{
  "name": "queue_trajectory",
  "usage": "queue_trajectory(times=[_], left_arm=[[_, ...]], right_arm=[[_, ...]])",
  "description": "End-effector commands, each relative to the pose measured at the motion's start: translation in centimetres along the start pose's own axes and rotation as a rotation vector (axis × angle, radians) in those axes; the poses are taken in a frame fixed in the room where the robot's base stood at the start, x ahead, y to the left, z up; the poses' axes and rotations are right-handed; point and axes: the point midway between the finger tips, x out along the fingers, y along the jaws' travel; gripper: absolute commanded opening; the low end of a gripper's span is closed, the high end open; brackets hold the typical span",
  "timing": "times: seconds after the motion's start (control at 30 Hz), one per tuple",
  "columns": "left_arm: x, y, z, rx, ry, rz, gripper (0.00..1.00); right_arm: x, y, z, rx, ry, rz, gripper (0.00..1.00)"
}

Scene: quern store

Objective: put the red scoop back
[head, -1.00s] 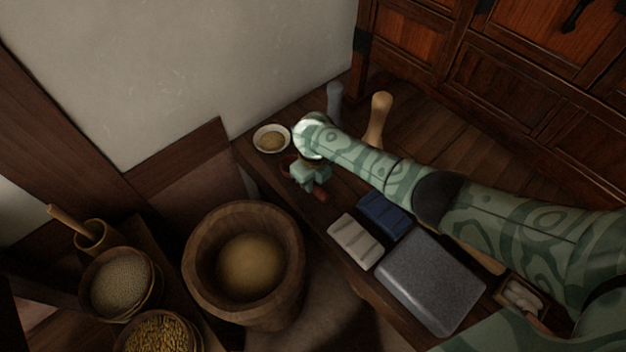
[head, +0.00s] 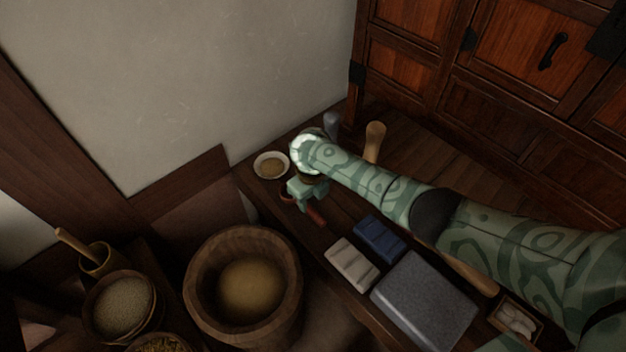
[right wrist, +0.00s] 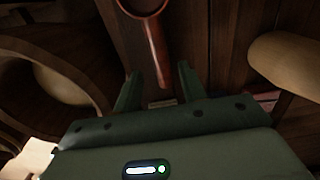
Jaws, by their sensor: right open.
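Whether the fingers are level with the handle I cannot tell. My left gripper is not in view.
On the bench stand a pale dish (head: 271,165) of grain, blue (head: 380,238) and pale (head: 352,264) folded blocks, and a grey slab (head: 424,302). A wooden pestle-like piece (head: 375,140) stands behind my arm. A large wooden tub (head: 203,290) stands in front.

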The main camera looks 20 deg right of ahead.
Motion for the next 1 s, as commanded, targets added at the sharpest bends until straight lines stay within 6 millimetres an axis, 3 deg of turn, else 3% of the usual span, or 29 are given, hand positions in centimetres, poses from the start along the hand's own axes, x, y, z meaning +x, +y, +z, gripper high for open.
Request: queue_trajectory(times=[0.03, 0.1, 0.2, 0.33, 1.0], left_arm=[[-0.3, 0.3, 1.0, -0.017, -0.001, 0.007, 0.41], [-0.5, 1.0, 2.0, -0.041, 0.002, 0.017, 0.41], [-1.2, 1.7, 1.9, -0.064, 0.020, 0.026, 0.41], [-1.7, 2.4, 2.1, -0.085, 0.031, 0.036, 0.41], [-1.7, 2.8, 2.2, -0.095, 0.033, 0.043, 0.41]], right_arm=[[-1.9, 0.0, 0.2, 0.001, -0.009, -0.002, 0.41], [-3.3, 0.0, 0.2, 0.001, -0.009, -0.002, 0.41], [-5.7, 0.0, 0.2, 0.001, -0.010, -0.002, 0.41], [-7.2, 0.0, 0.1, 0.001, -0.006, 0.000, 0.41], [-7.6, 0.0, 0.0, 0.000, 0.000, 0.001, 0.41]])
